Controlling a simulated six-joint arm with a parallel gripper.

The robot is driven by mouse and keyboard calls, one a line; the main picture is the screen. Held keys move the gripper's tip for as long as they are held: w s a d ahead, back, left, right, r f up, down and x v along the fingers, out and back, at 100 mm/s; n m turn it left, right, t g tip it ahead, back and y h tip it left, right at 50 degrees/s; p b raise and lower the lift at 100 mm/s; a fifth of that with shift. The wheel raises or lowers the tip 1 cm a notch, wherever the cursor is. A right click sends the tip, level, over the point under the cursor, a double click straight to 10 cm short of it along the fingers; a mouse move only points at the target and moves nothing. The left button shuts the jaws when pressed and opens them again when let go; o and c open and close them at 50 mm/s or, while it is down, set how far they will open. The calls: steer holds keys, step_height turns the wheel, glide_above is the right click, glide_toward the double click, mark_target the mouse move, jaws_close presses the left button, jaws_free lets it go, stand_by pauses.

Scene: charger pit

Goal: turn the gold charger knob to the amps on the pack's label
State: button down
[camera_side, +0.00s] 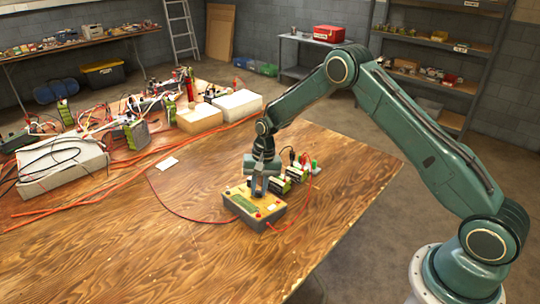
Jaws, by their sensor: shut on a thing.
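The charger (240,205) is a low box with a tan top and grey sides on the wooden table, with a dark green panel and red terminals on its top. My gripper (259,194) points straight down over the charger's top and is shut on the knob, which is mostly hidden by the fingers. Battery packs (296,174) with green and dark sides stand just behind and to the right of the charger. Their labels are too small to read here, and so are any marks around the knob.
Red leads (300,208) run from the charger to the packs and leftward. A white card (168,163) lies left of the charger. Foam blocks (199,118), a white box (60,170) and tangled cables crowd the table's left and back. The table front is clear.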

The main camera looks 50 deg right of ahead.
steer(key=m, duration=0.5)
steer(key=shift+m, duration=0.3)
steer(key=m, duration=0.4)
steer(key=shift+m, duration=0.4)
steer(key=c, duration=1.3)
jaws_free()
steer(key=shift+r, duration=0.15)
step_height(320, 180, up, 13)
steer(key=d, duration=0.2)
steer(key=shift+d+r, duration=0.2)
steer(key=shift+d, duration=0.05)
